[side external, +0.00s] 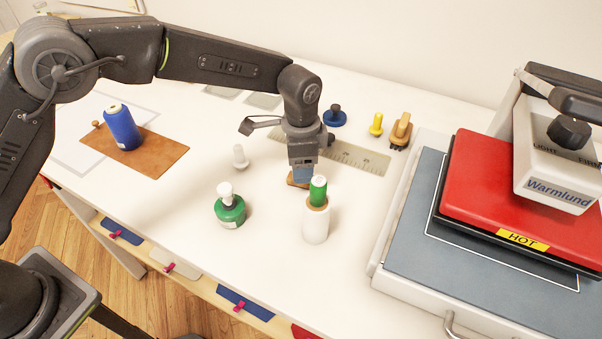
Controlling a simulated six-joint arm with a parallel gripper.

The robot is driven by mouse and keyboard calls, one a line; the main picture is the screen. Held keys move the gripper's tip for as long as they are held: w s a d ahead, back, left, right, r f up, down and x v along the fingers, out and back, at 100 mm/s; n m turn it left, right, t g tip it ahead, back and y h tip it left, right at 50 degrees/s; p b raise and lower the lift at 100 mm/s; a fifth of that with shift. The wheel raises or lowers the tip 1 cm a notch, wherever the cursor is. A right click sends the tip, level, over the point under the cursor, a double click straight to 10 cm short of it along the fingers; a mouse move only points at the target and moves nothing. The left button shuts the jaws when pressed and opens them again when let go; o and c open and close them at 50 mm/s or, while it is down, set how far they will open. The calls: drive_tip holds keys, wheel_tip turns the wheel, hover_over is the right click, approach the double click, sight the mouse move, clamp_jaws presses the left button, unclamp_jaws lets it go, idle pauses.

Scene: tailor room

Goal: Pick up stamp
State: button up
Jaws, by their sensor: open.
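My gripper (302,179) points straight down over the middle of the white table. It is open, and its fingertips are low, close above or around a small brown wooden piece (292,183). Most of this piece is hidden behind the fingers, so I cannot tell whether they touch it. It may be the stamp, but its shape does not show clearly. Other small handled pieces stand behind and beside it: a white peg (239,157), a dark blue knobbed piece (335,117), a yellow peg (376,125) and a wooden-handled piece with a dark underside (401,131).
A white cylinder with a green top (316,222) stands right in front of my gripper. A green bottle (229,207) is front left. A ruler (355,158) lies behind. The red heat press (490,190), marked HOT, fills the right.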

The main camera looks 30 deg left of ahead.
drive_tip(key=c, duration=1)
drive_tip(key=shift+r, duration=0.1)
